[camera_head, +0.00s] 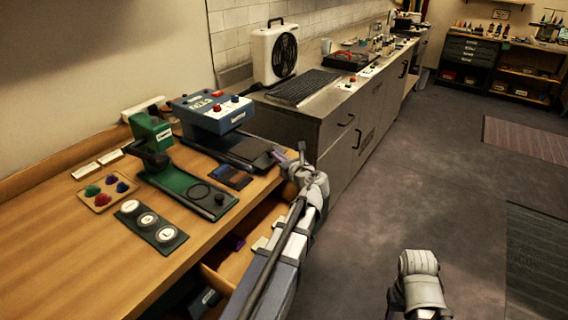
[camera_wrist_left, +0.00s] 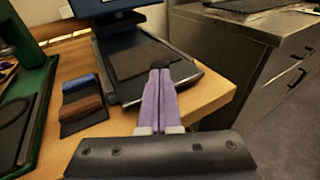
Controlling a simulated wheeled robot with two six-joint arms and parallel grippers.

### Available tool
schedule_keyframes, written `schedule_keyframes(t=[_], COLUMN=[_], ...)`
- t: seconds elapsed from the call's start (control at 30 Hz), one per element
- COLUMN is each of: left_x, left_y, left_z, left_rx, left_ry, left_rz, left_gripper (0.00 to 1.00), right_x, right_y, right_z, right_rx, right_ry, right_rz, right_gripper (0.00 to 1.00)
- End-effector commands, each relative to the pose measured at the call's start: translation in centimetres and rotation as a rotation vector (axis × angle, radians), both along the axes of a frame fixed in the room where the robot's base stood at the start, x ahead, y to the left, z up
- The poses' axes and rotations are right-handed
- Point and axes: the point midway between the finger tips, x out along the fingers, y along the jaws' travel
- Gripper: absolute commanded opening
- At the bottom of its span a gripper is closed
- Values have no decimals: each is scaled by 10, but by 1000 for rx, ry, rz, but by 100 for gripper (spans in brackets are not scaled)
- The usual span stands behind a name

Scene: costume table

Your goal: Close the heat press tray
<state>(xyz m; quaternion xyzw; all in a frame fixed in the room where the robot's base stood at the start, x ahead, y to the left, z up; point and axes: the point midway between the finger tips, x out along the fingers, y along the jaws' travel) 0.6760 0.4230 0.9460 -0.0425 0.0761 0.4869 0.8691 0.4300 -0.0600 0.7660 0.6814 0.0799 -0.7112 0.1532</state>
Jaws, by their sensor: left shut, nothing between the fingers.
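The heat press (camera_head: 208,112) is a blue box-shaped machine on the wooden table. Its dark flat tray (camera_head: 240,149) sticks out of the front toward the table's right edge. The tray also shows in the wrist view (camera_wrist_left: 130,60), with a dark pad on it. My left gripper (camera_head: 290,157) is shut and empty at the tray's front end. In the wrist view its purple fingers (camera_wrist_left: 160,75) lie together, with the tips at a small dark knob at the tray's front edge. I cannot tell whether they touch. My right gripper is not in view.
Left of the press stand a green press (camera_head: 150,135) and a dark mat with white discs (camera_head: 148,221). Small colour swatches (camera_wrist_left: 82,106) lie beside the tray. An open drawer (camera_head: 235,262) sits below the table. A grey counter (camera_head: 330,120) stands beyond; the floor at right is clear.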

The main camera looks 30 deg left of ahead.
Motion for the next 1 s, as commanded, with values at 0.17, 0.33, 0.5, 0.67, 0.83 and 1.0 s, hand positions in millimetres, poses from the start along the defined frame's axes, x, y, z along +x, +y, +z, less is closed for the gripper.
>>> schedule_keyframes(t=[0.17, 0.33, 0.5, 0.67, 0.83, 1.0], left_x=[4, 4, 4, 7, 12, 15], left_y=[7, 7, 8, 32, 84, 127], left_z=[-2, -1, -1, -2, -2, -2], left_rx=[0, 0, 0, -1, -1, -2], left_ry=[0, 0, 0, 0, 0, -1], left_rz=[0, 0, 0, 5, 6, 4], left_gripper=[0, 0, 0, 0, 0, 0], right_x=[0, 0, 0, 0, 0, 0], right_y=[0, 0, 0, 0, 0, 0], right_z=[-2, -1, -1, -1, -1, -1], right_rx=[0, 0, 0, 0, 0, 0], right_ry=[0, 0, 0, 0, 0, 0], right_rz=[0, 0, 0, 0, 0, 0], right_gripper=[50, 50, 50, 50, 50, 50])
